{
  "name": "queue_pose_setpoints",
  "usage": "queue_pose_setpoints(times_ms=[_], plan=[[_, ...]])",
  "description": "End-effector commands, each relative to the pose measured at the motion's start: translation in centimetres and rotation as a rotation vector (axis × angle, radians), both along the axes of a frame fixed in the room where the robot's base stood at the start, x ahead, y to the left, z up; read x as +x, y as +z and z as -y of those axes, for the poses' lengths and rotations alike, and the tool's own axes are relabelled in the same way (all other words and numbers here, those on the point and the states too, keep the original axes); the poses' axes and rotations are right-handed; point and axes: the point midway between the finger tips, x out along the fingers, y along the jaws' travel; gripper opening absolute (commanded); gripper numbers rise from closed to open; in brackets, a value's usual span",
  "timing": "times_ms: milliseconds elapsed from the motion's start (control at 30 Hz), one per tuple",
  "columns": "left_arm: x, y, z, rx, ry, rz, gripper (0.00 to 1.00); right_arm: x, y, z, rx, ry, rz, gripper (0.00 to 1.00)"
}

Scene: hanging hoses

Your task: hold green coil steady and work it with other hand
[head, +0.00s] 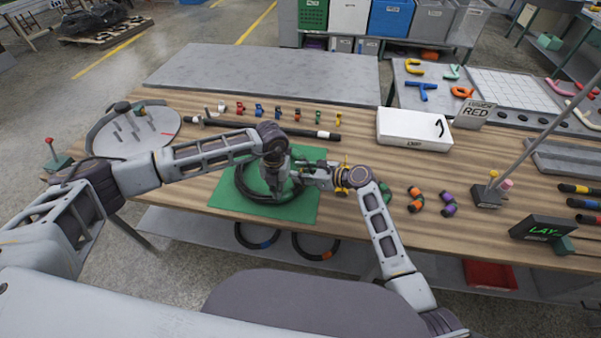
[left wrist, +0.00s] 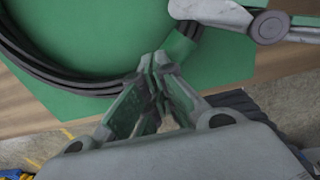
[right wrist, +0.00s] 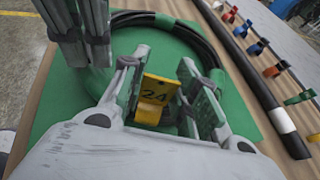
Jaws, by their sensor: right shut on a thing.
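The green coil is a black hose coiled on a green mat (head: 305,208), with its rings (head: 243,186) showing left of the grippers. In the left wrist view a green band (left wrist: 181,47) sits on the hose beyond the fingertips. My left gripper (head: 278,187) points down over the coil; its fingertips (left wrist: 158,62) meet, with nothing visible between them. My right gripper (head: 308,172) comes in from the right, close beside it. In the right wrist view its fingers (right wrist: 160,85) are shut on a yellow tag marked 24 (right wrist: 157,95). The grippers hide part of the coil.
A white box (head: 413,129) stands back right. Several coloured hose pieces (head: 415,199) lie right of the mat. A round grey tray (head: 135,138) is at the left. Hoses (head: 257,238) hang below the table's front edge.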

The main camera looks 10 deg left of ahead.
Motion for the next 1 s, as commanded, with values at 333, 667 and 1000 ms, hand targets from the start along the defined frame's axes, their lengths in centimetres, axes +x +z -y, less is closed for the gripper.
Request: queue_pose_setpoints(times_ms=[333, 667, 1000], plan=[[-0.01, -0.46, -0.01, 0.000, 0.000, -0.001, 0.00, 0.00, -0.06, 0.05, -0.001, 0.000, 0.000, 0.00], [-0.01, -0.86, 0.00, 0.000, 0.000, -0.001, 0.00, 0.00, -0.06, 0.05, -0.001, 0.000, 0.000, 0.00], [-0.05, -1.06, -0.01, 0.000, 0.000, -0.001, 0.00, -0.02, -0.02, 0.02, 0.000, 0.001, 0.000, 0.00]])
